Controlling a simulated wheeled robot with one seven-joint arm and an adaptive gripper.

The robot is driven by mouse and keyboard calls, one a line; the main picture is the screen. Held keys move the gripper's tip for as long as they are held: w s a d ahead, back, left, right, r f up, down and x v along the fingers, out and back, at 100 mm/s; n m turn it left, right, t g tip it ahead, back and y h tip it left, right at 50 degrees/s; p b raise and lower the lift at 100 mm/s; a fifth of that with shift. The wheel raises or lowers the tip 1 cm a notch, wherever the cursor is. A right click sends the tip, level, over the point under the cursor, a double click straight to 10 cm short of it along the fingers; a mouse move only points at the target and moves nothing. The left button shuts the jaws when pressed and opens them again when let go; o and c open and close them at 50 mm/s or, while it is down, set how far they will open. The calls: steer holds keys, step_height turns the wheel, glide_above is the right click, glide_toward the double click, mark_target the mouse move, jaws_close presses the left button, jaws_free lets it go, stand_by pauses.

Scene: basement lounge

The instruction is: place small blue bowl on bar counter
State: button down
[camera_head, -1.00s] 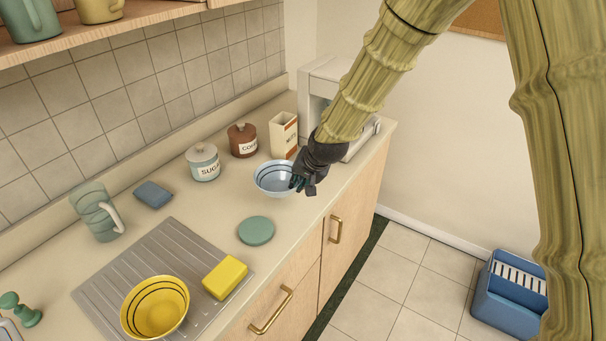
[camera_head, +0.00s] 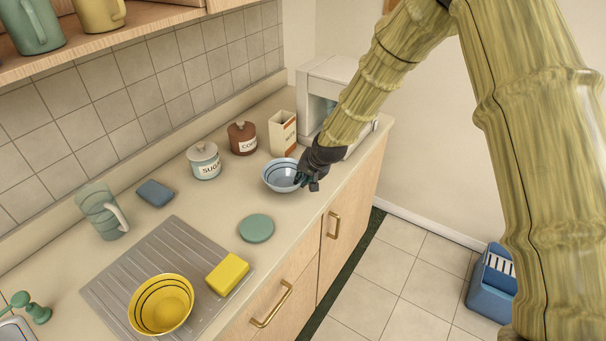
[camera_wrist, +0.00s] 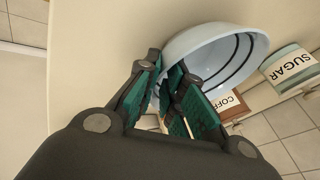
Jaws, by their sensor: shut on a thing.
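The small blue bowl (camera_head: 279,175) is pale blue with dark rings inside. It is upright, at or just above the counter (camera_head: 215,226), in front of the canisters; I cannot tell whether it touches the counter. My gripper (camera_head: 303,181) is at its right rim. In the wrist view my gripper (camera_wrist: 172,92) has its green-padded fingers on either side of the wall of the bowl (camera_wrist: 225,45), shut on it. The far side of the bowl shows freely; the gripped part of the rim is partly hidden by the fingers.
A sugar canister (camera_head: 204,162), a coffee canister (camera_head: 242,139) and a tall box (camera_head: 283,133) stand behind the bowl. A green disc (camera_head: 256,228), a yellow sponge (camera_head: 227,273) and a yellow bowl (camera_head: 161,304) are nearer. A white appliance (camera_head: 322,88) stands at the counter's far end.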

steer(key=c, duration=2)
jaws_free()
steer(key=shift+f, duration=0.15)
steer(key=o, duration=0.5)
steer(key=shift+c, duration=0.2)
steer(key=shift+r, duration=0.3)
steer(key=b+v, duration=0.4)
steer(key=v, duration=0.8)
steer(key=shift+f, duration=0.1)
